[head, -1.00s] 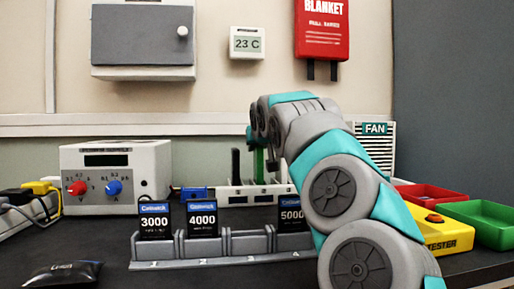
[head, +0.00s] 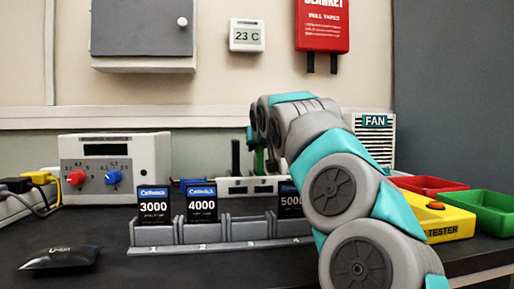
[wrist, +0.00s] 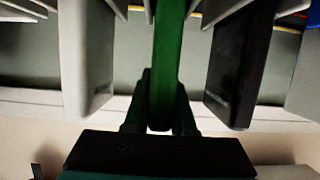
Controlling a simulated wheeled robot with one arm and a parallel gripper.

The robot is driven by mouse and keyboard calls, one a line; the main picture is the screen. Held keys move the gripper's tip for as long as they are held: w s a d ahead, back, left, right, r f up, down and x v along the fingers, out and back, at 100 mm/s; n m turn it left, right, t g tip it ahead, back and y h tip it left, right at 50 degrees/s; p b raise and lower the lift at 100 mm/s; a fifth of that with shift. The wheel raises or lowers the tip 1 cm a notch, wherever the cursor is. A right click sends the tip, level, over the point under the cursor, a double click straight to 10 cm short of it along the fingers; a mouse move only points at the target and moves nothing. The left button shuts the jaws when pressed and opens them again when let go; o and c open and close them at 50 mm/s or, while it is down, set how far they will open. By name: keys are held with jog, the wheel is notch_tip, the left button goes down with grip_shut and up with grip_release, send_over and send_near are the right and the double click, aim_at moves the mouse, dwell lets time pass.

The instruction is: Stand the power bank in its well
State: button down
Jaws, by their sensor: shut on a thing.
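A thin green slab (wrist: 166,60), which I take for the power bank, stands upright and edge-on in the middle of the wrist view. My gripper (wrist: 160,118) is shut on it, with one dark finger on each side. In the head view the green slab (head: 258,162) shows at the low white rack (head: 232,187) at the back of the bench. A black slab (wrist: 240,65) and a pale slab (wrist: 87,60) stand on either side, apart from my fingers. The green slab's lower end is hidden, so I cannot tell how deep it sits in a well.
A grey holder (head: 250,230) in front carries cells marked 3000, 4000 and 5000; one slot is empty. A meter box (head: 115,165) stands left, a dark pouch (head: 60,258) front left. A yellow tester (head: 435,222), red tray (head: 428,185) and green tray (head: 490,212) are right.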

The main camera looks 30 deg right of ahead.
jog(key=shift+f, duration=0.2)
dwell(0.5)
jog(key=c, duration=0.7)
grip_release()
jog(key=shift+o, duration=0.2)
jog(key=shift+s, duration=0.15)
